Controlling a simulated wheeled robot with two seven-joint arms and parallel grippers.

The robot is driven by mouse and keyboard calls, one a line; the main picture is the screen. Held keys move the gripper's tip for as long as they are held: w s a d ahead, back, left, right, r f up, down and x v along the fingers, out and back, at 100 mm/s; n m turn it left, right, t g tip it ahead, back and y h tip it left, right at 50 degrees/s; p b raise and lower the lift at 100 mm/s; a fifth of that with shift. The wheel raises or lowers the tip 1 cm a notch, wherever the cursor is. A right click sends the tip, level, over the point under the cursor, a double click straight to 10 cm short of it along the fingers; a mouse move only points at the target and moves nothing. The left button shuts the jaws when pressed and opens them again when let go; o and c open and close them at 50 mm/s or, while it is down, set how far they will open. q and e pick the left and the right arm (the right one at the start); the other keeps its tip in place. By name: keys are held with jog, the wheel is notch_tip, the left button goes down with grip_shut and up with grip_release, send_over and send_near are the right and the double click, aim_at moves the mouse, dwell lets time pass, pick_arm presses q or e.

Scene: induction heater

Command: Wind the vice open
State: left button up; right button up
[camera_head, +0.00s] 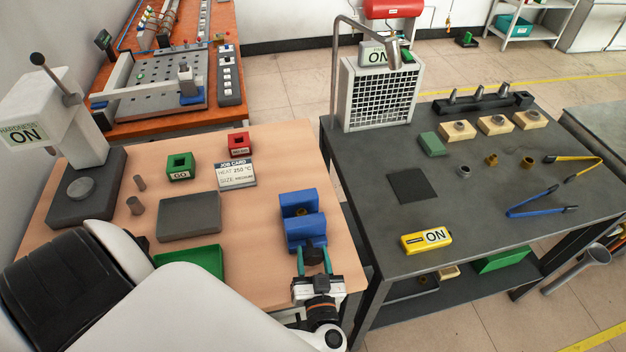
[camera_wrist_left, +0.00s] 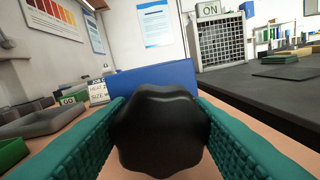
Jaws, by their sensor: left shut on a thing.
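The blue vice (camera_head: 302,224) stands near the right edge of the wooden table, its two blue jaws lying one behind the other with a gap between them. Its black lobed knob (camera_head: 314,250) is on the near side. My left gripper (camera_head: 314,262) reaches the knob from the front and is shut on it. In the left wrist view the knob (camera_wrist_left: 160,132) fills the space between the green ridged finger pads, with the blue vice body (camera_wrist_left: 155,78) behind it. I cannot tell how far the jaws are wound. My right gripper is in neither view.
The wooden table (camera_head: 270,150) also holds a grey tray (camera_head: 188,217), a green tray (camera_head: 200,262), a job card (camera_head: 237,174) and a hardness tester (camera_head: 45,130). The dark table (camera_head: 470,200) to the right holds tongs (camera_head: 540,211) and a yellow ON box (camera_head: 426,241).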

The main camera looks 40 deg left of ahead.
pick_arm(q)
jog(key=n, duration=0.3)
jog(key=shift+s+f, duration=0.1)
jog(key=shift+f, duration=0.05)
jog(key=n+b, duration=0.1)
jog(key=n, duration=0.1)
jog(key=shift+n, duration=0.3)
jog(key=shift+n+y+b, duration=0.3)
jog(key=shift+n, duration=0.3)
jog(key=o, duration=1)
